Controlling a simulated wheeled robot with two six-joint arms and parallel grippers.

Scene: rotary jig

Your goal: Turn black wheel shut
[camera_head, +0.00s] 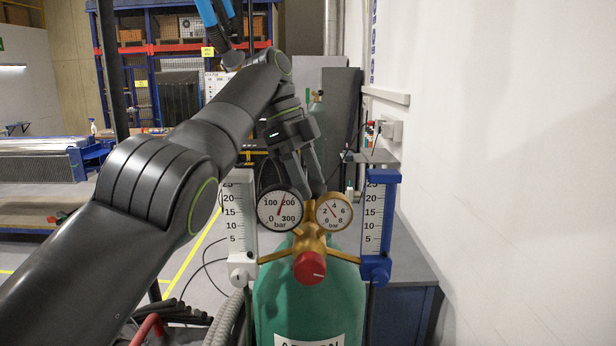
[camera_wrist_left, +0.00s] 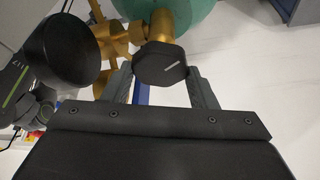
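The black wheel (camera_wrist_left: 160,65) has a flat, many-sided face with a white line. It sits on a brass stem (camera_wrist_left: 165,25), seen in the left wrist view. In the head view it is hidden behind the gauges and my gripper. My left gripper (camera_head: 303,188) reaches down behind the two gauges. In the left wrist view its two fingers (camera_wrist_left: 160,76) stand one on each side of the wheel, very close to its edges. I cannot tell whether they press on it. My right gripper is not in view.
A white dial (camera_head: 280,209) and a smaller cream dial (camera_head: 334,212) flank the brass regulator. A red knob (camera_head: 310,267) sits in front, above the green cylinder (camera_head: 280,300). White (camera_head: 240,215) and blue (camera_head: 384,228) flow meters stand beside it. A wall (camera_head: 500,150) is at right.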

